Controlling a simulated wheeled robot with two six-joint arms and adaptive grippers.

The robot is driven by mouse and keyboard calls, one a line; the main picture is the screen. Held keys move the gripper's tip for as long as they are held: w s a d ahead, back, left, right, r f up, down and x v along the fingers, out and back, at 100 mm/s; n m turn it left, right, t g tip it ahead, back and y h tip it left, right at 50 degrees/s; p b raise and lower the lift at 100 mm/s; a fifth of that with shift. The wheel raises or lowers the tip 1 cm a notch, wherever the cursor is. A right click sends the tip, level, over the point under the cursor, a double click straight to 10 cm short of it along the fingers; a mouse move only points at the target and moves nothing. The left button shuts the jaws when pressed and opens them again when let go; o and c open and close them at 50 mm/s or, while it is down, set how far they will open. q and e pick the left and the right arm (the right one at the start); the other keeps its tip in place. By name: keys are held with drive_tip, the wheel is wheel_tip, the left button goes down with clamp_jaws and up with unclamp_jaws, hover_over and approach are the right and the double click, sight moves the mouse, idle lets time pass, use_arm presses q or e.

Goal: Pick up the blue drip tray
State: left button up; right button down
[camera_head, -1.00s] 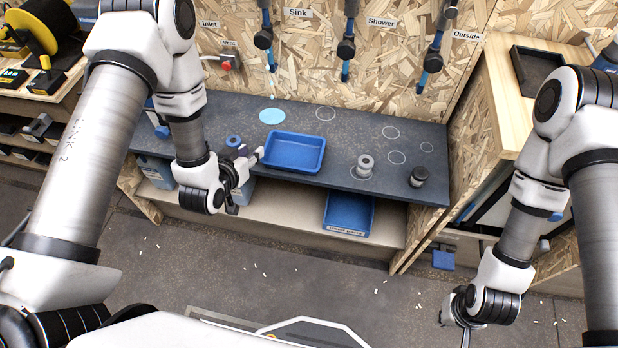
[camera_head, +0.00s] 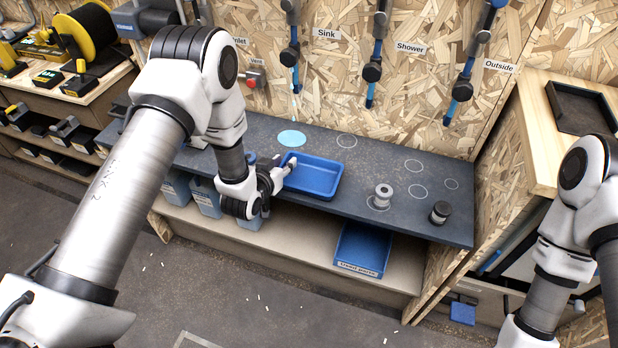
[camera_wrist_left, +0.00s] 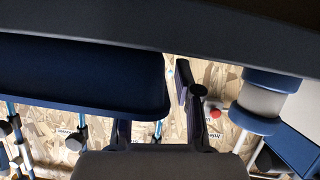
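The blue drip tray (camera_head: 318,178) sits on the dark bench top, just in front of a light-blue puddle (camera_head: 292,138). My left gripper (camera_head: 287,168) is at the tray's left end and overlaps its rim in the head view. In the left wrist view the tray (camera_wrist_left: 80,75) fills the upper left. The left gripper's fingers (camera_wrist_left: 160,120) stand apart there, one partly hidden by the tray and one clear of its end. Contact with the tray cannot be told. My right gripper is out of view; only its arm shows at the right.
A grey spool-like fitting (camera_head: 383,196) and a dark one (camera_head: 440,212) stand right of the tray. A labelled blue bin (camera_head: 362,248) is on the shelf below. Pipes with valves (camera_head: 373,72) hang on the back wall. The bench right of the tray has free room.

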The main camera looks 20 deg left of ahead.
use_arm(q)
drive_tip(key=shift+w+f, duration=0.1)
drive_tip(key=shift+w, duration=0.15)
clamp_jaws()
drive_tip(key=shift+r, duration=0.45)
drive_tip(key=r, duration=0.2)
drive_tip(key=shift+s+r, duration=0.3)
drive_tip(key=shift+r, duration=0.1)
drive_tip(key=s+a+r, duration=0.1)
drive_tip(key=s+a, duration=0.1)
drive_tip(key=s, duration=1.3)
drive_tip(key=w+d+r+n+y+p, duration=0.1)
drive_tip(key=w+d+r+p, duration=0.2)
drive_tip(key=d+r+p, duration=0.4)
drive_tip(key=shift+w+d+r+p, duration=0.15)
drive_tip(key=shift+w+p, duration=0.05)
drive_tip(key=shift+p, duration=0.65)
